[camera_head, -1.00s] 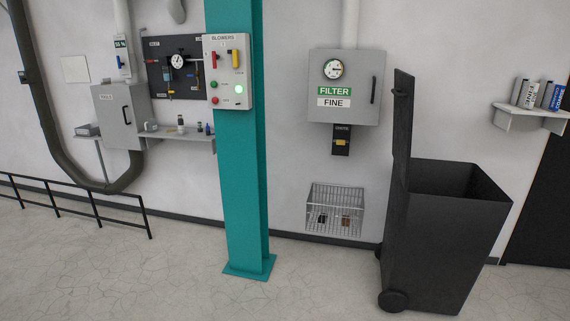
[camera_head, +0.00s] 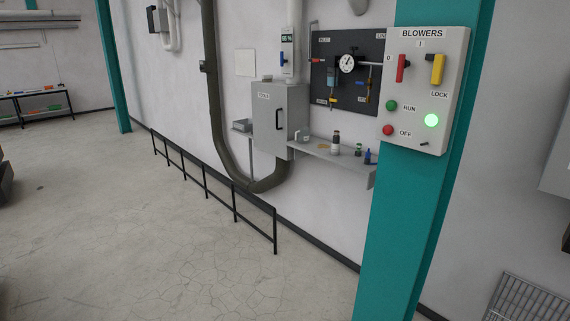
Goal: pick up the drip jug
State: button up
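A small pale jug-like vessel (camera_head: 303,136) stands on the grey wall shelf (camera_head: 345,163), at its left end beside the grey cabinet. It may be the drip jug, but it is too small to tell for sure. To its right on the shelf stand a dark-topped bottle (camera_head: 336,143), a small green-topped bottle (camera_head: 358,150) and a blue bottle (camera_head: 367,157). My gripper is not in view.
A black railing (camera_head: 205,183) runs along the wall at the left of the shelf. A teal column (camera_head: 402,230) with the blowers panel (camera_head: 425,90) stands at the right, close to the shelf's right end. The floor (camera_head: 130,240) at the left is clear.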

aim_at(303, 133)
jog(key=i+j+u, duration=0.1)
jog(key=i+u, duration=0.2)
jog(key=i, duration=0.4)
jog(key=i+u, duration=0.35)
jog(key=i, duration=0.35)
jog(key=i+l+u, duration=0.3)
jog(key=i, duration=0.4)
jog(key=i+z, duration=0.3)
jog(key=i, duration=0.2)
jog(key=i+j+z, duration=0.3)
jog(key=i, duration=0.15)
jog(key=i+z, duration=0.6)
jog(key=z, duration=0.2)
jog(key=i+j+z, duration=0.15)
jog(key=z, duration=0.25)
jog(key=i+j, duration=0.05)
jog(key=i, duration=0.05)
